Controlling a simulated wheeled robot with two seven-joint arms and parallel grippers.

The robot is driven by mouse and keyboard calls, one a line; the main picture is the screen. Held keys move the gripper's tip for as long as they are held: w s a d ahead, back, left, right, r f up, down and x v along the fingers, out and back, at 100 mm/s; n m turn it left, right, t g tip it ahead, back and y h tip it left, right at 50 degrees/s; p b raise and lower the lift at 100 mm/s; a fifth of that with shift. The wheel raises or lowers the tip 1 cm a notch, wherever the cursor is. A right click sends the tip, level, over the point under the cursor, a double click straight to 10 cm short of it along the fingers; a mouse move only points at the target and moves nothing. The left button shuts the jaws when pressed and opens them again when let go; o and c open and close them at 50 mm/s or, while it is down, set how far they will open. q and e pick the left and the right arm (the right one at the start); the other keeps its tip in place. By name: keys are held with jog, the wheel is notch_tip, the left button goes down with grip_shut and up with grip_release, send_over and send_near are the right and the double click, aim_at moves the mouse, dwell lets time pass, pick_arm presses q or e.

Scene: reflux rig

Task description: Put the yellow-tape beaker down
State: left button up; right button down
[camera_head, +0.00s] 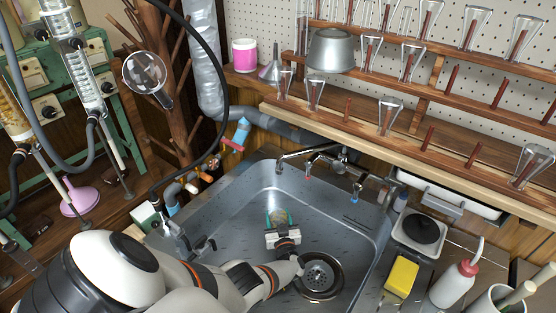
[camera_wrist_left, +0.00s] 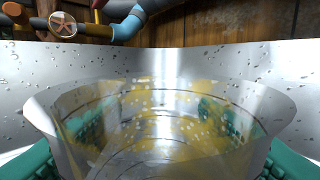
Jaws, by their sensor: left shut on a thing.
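The beaker (camera_wrist_left: 160,120) fills the lower part of the left wrist view. It is clear glass with yellowish tint or residue and looks upright. The green finger pads of my left gripper (camera_head: 279,220) press on it from both sides. In the head view the gripper and the small glass between its fingers are over the sink basin (camera_head: 240,215), left of and behind the drain. The yellow tape itself cannot be made out clearly. Whether the beaker's base touches the basin floor cannot be told. My right gripper does not show.
The drain (camera_head: 320,276) lies right of my left gripper. Faucets (camera_head: 325,160) stand at the sink's back edge. A yellow sponge (camera_head: 402,276) and a squeeze bottle (camera_head: 455,282) are on the right. Wooden racks (camera_head: 430,120) with glassware rise behind. The basin's back and right floor is clear.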

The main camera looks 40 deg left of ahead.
pick_arm(q)
jog(key=shift+w+f, duration=0.1)
jog(key=shift+f, duration=0.2)
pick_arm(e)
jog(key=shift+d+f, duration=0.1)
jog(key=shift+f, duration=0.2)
pick_arm(q)
jog(key=shift+f, duration=0.2)
jog(key=o, duration=1.1)
jog(key=shift+c, duration=0.2)
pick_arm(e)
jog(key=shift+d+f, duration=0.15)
